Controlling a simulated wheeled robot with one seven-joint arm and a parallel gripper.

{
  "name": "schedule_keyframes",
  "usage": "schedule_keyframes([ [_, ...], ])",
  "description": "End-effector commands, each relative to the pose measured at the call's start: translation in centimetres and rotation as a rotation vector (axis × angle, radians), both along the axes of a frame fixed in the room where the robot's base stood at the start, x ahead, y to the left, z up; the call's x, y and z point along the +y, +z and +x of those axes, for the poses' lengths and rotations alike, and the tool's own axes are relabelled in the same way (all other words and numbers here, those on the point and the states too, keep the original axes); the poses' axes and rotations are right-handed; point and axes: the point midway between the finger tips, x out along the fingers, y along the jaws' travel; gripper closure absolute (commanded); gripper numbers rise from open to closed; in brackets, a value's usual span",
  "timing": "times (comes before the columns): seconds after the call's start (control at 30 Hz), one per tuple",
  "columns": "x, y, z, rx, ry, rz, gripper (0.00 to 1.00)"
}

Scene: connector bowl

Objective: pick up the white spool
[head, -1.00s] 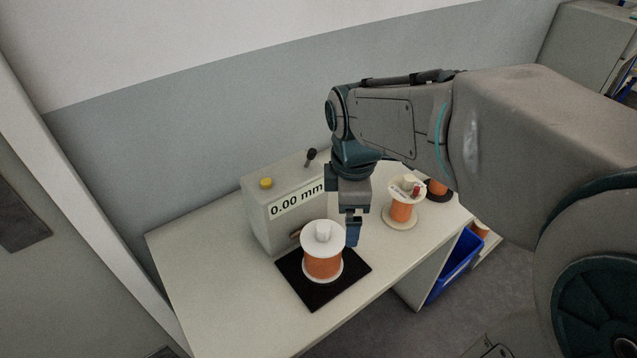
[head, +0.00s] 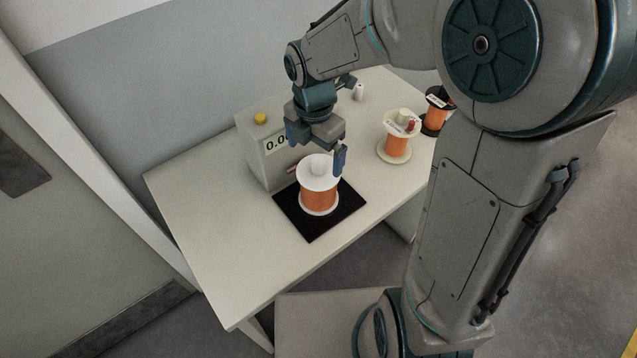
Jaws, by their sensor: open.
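The white spool (head: 319,174) has white flanges, a white knob on top and orange winding around its middle. It stands upright on a black mat (head: 291,212) near the front of the table. My gripper (head: 316,150) is open, just above and behind the spool's top. One finger shows at the right of the spool's top flange and the other at the upper left. I cannot tell whether either finger touches the spool.
A grey measuring box (head: 262,165) with a yellow button stands behind the mat, its display partly hidden by my gripper. A cream spool (head: 396,146) and a black spool (head: 437,109) stand at the right on the table (head: 200,235). The table's left part is clear.

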Motion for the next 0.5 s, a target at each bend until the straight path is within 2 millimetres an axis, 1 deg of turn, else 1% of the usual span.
schedule_keyframes([
  [0.03, 0.0, -0.6, -0.1, 0.003, 0.000, -0.001, 0.00],
  [0.23, -0.2, -1.9, 0.0, 0.003, -0.002, 0.000, 0.00],
  [0.4, -0.9, -4.4, 0.3, 0.004, -0.002, -0.001, 0.00],
  [0.5, -0.8, -5.7, 0.2, 0.004, -0.001, -0.001, 0.00],
])
